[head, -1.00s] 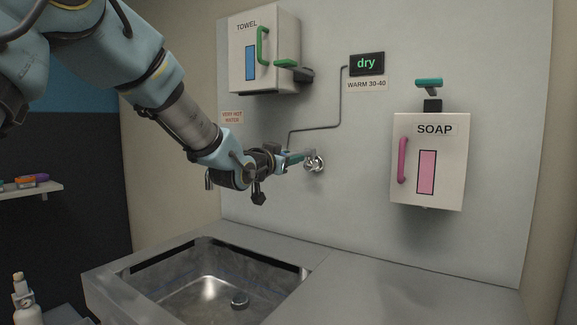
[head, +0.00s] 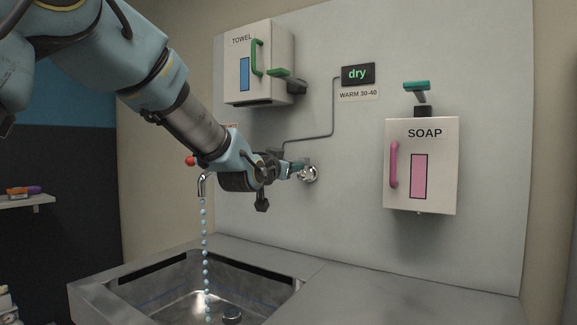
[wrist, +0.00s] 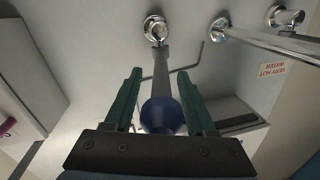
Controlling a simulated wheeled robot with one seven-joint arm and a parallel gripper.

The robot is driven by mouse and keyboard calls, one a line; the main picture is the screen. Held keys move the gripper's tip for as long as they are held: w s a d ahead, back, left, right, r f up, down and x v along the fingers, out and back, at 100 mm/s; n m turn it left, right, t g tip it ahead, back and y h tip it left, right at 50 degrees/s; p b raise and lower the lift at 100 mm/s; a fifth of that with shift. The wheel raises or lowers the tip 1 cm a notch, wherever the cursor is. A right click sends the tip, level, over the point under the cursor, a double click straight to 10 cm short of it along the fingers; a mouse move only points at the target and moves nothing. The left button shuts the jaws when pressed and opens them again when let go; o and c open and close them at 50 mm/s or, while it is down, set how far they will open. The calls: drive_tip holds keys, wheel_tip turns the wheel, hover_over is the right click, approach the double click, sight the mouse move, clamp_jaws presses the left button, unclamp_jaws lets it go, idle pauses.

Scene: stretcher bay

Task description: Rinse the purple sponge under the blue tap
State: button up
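My gripper (head: 291,170) is at the wall tap, its green fingers on either side of the blue tap's lever (wrist: 161,80). In the wrist view the fingers (wrist: 160,74) closely flank the round blue knob (wrist: 162,117) at the lever's end; they look shut on it. Water (head: 205,252) falls in drops from the curved spout (head: 202,186) into the steel sink (head: 125,296). A small purple item (head: 34,189), perhaps the sponge, lies on the shelf at far left in the head view.
An orange item (head: 17,190) lies beside the purple one on the shelf (head: 22,202). A red knob (head: 190,160) and a "VERY HOT WATER" label (wrist: 272,68) are near the spout. A towel box (head: 268,60), "dry" display (head: 358,75) and soap box (head: 420,170) hang on the wall.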

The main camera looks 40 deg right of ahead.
drive_tip(key=shift+a, duration=0.15)
drive_tip(key=b+v, duration=0.3)
drive_tip(key=v, duration=0.7)
drive_tip(key=shift+s+a, duration=0.2)
drive_tip(key=shift+a, duration=0.05)
drive_tip(key=w+a+f+n+y+p, duration=0.1)
drive_tip(key=w+a+f+n+y, duration=0.15)
drive_tip(key=w+a+f, duration=0.4)
drive_tip(key=w+a+f+n+t+y+p, duration=0.1)
drive_tip(key=w+a+f+n+y+p, duration=0.2)
drive_tip(key=a, duration=0.6)
drive_tip(key=w+a+f+n+y, duration=0.1)
drive_tip(key=w+a+f+y, duration=0.45)
drive_tip(key=a, duration=0.25)
drive_tip(key=s+a+f+n+g+y+p, duration=0.1)
drive_tip(key=s+a+f+n+g, duration=0.1)
drive_tip(key=a, duration=0.7)
drive_tip(key=s+a+f+n+g+y+p, duration=0.1)
drive_tip(key=s+a+f+n+g+y, duration=0.1)
drive_tip(key=s+a+f, duration=0.3)
drive_tip(key=s+a+f+n+g+y+p, duration=0.2)
drive_tip(key=s+a, duration=0.3)
drive_tip(key=a, duration=0.7)
drive_tip(key=shift+a+f+n+g, duration=0.4)
drive_tip(key=shift+f+n, duration=0.25)
drive_tip(key=shift+n, duration=0.2)
